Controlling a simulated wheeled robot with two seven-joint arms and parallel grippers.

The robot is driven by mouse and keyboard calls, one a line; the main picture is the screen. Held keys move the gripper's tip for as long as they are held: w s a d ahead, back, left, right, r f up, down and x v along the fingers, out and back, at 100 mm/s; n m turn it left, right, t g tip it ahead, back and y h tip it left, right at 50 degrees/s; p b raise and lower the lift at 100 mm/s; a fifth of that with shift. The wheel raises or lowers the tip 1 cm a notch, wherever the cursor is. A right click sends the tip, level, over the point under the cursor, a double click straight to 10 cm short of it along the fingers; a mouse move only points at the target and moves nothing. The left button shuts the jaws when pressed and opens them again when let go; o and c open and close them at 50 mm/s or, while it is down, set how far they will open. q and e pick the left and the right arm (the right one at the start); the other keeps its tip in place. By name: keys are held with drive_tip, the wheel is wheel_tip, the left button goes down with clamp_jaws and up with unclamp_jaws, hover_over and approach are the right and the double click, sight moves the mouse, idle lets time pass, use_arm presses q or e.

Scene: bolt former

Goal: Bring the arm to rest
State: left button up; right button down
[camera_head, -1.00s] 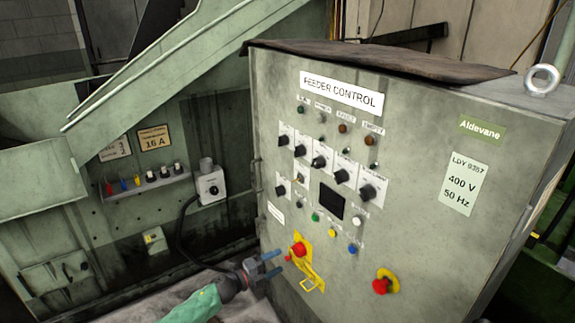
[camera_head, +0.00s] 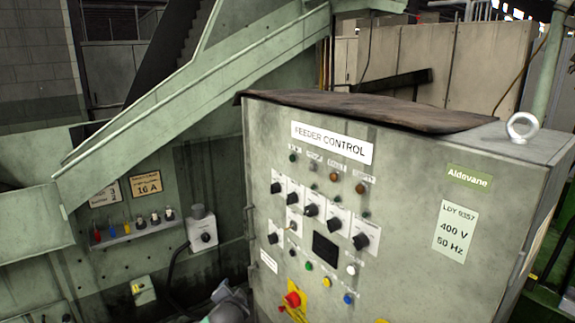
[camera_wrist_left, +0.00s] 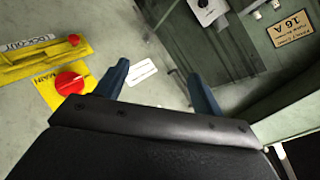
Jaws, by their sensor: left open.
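My left gripper (camera_wrist_left: 158,70) is open, with its two blue fingers spread and nothing between them. In the wrist view it is in front of the feeder control cabinet (camera_head: 455,150), with a white label (camera_wrist_left: 141,73) showing between the fingers. In the head view only a grey part of my left arm or gripper shows at the bottom edge, left of the red main switch (camera_head: 293,300); the fingers cannot be made out there. My right gripper is not in view.
The cabinet front carries several black knobs, lamps and a dark display (camera_head: 326,250). Left of it stand a grey socket box (camera_head: 202,232) with a dark cable and a shelf (camera_head: 135,234) with small coloured items. A sloping green chute (camera_head: 165,115) runs above.

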use_arm(q)
drive_tip(key=s+d+f+n+g+h, duration=0.1)
drive_tip(key=s+f+n+g, duration=0.2)
drive_tip(key=s, duration=1.2)
drive_tip(key=s+d+n+g+h, duration=0.15)
drive_tip(key=s+g, duration=0.25)
drive_tip(key=s, duration=1.1)
drive_tip(key=s+f+n+g, duration=0.1)
drive_tip(key=s+f, duration=0.3)
drive_tip(key=s, duration=0.5)
drive_tip(key=s+f+n+g+p, duration=0.1)
drive_tip(key=s+f+g, duration=0.1)
drive_tip(key=s+f, duration=0.3)
drive_tip(key=s, duration=0.3)
drive_tip(key=shift+s+f+g, duration=0.15)
drive_tip(key=shift+s+g, duration=0.15)
drive_tip(key=shift+s, duration=0.1)
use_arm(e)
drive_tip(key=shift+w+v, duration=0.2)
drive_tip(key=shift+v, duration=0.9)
use_arm(q)
drive_tip(key=shift+h, duration=0.25)
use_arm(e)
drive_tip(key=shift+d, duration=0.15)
